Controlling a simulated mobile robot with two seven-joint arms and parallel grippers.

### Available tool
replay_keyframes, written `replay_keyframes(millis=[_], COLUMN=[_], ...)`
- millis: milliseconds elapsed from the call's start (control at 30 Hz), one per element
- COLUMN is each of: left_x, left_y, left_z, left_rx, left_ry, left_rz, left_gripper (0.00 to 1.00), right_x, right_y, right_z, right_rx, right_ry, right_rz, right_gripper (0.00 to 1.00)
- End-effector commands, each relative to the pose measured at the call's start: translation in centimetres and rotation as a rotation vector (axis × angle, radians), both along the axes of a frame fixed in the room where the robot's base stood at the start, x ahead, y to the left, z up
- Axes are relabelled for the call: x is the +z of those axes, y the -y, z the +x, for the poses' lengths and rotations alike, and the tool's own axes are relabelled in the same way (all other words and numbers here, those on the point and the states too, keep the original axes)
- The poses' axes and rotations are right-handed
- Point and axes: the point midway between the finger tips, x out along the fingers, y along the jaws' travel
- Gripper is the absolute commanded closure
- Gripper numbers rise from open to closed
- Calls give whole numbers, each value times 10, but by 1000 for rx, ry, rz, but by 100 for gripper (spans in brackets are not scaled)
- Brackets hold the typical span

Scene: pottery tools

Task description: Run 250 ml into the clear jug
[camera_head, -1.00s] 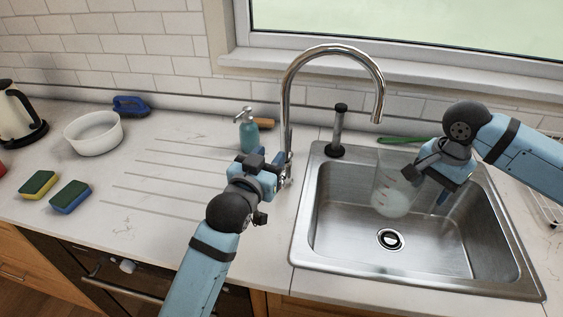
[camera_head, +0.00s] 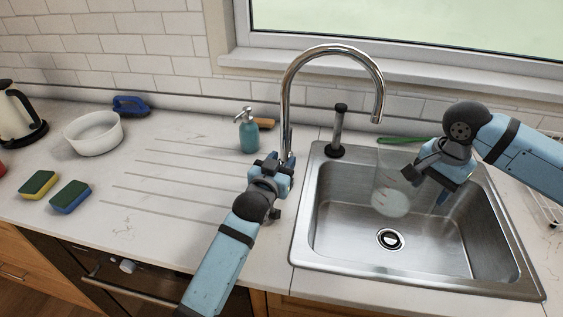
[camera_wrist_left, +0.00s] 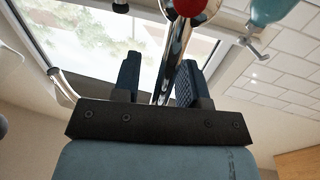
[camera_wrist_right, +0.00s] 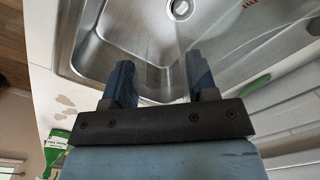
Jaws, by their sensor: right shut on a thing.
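The clear jug (camera_head: 390,202) is in the sink's upper left part, below and slightly right of the tap's spout. My right gripper (camera_head: 432,176) is shut on its right side; the see-through wall shows between the fingers in the right wrist view (camera_wrist_right: 165,82), with red marks near the top right. No stream shows under the spout, and I cannot tell the water level. The chrome tap (camera_head: 287,110) stands left of the sink. My left gripper (camera_head: 284,172) is at its base, fingers apart, with the tap's column seen between them in the left wrist view (camera_wrist_left: 160,82).
The steel sink (camera_head: 330,250) has a drain in its floor. A teal soap bottle (camera_head: 249,135) stands behind my left gripper. A black-topped plunger-like tool (camera_head: 338,130) stands behind the sink. A white bowl (camera_head: 93,134), two sponges (camera_head: 70,197) and a kettle (camera_head: 18,115) are at left.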

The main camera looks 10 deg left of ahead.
Motion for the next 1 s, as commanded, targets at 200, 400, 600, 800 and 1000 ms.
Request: replay_keyframes(millis=[200,400,600,800,1000], left_x=[0,0,0,0,-2], left_y=[0,0,0,4,14], left_z=[0,0,0,0,-1], left_rx=[0,0,0,-1,-1], left_ry=[0,0,0,1,3], left_rz=[0,0,7,63,193], left_gripper=[75,100,100,100,100], right_x=[0,0,0,0,0], right_y=[0,0,0,0,0], right_z=[0,0,0,0,0], right_rx=[0,0,0,0,0], right_ry=[1,1,1,1,1], right_rz=[1,1,1,1,1], right_gripper=[82,82,82,82,82])
